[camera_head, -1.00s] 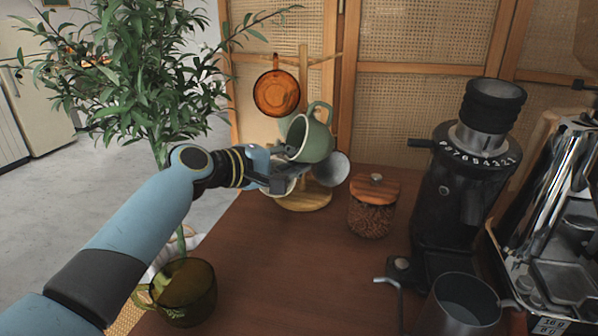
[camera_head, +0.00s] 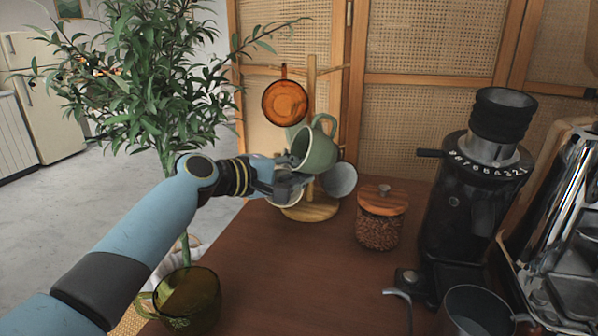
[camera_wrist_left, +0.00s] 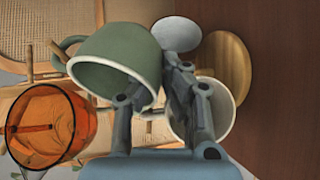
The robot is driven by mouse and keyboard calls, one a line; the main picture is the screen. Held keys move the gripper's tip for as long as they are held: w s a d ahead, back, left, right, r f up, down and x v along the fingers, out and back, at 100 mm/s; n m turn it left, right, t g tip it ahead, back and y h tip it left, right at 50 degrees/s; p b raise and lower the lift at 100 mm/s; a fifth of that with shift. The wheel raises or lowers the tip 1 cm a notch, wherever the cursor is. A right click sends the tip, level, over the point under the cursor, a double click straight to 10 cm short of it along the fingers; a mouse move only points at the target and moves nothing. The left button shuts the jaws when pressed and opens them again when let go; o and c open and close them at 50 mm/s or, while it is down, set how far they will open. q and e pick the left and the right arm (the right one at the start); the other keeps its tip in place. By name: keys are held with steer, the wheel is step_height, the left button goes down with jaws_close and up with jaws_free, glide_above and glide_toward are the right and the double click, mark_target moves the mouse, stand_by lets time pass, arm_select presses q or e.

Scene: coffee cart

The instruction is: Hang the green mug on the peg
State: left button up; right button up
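The green mug (camera_head: 319,154) is at the wooden mug tree (camera_head: 311,95), tilted, with its handle up and its mouth toward my left gripper. In the left wrist view the mug (camera_wrist_left: 110,55) has its handle at the left, close to a wooden peg; whether the peg runs through the handle is hard to see. My left gripper (camera_head: 296,170) is at the mug's rim. In the left wrist view its fingers (camera_wrist_left: 153,75) stand apart, one over the mouth and one outside the wall, with a gap beside the wall. My right gripper is not in view.
An orange glass cup (camera_head: 285,102) hangs left of the tree's post. A white cup (camera_wrist_left: 220,105) and a grey-blue cup (camera_head: 340,180) are close below the green mug. A bean jar (camera_head: 379,220) and grinder (camera_head: 470,210) stand right; an olive glass mug (camera_head: 187,300) stands front left.

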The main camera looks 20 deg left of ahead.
arm_select(q)
steer(key=o, duration=0.5)
